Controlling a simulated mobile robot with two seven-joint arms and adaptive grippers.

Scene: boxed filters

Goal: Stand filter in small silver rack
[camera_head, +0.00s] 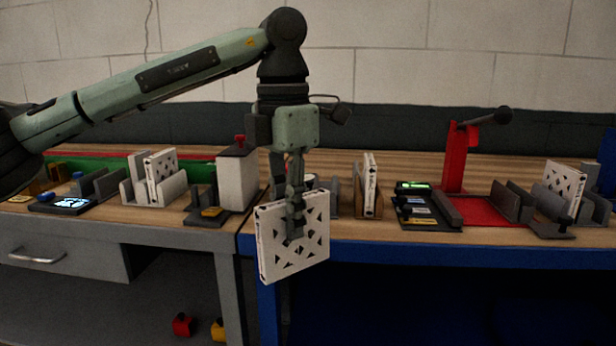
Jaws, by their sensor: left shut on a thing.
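My left gripper (294,225) points down and is shut on a white filter (312,240) with a cut-out pattern. The filter hangs upright in front of the table edges, near the gap between the two benches. A light silver rack (173,187) on the left bench holds white filters standing upright. A grey rack (594,207) at the far right also holds a filter (565,184), slightly tilted. Another grey piece (331,196) is partly hidden behind my gripper. I cannot tell which is the small silver rack. My right gripper is not in view.
A wooden holder (361,204) with a filter stands just right of my gripper. A red press (455,160), a red mat (478,210) and a dark device (419,210) are further right. A white box (236,182) with a red knob stands to the left.

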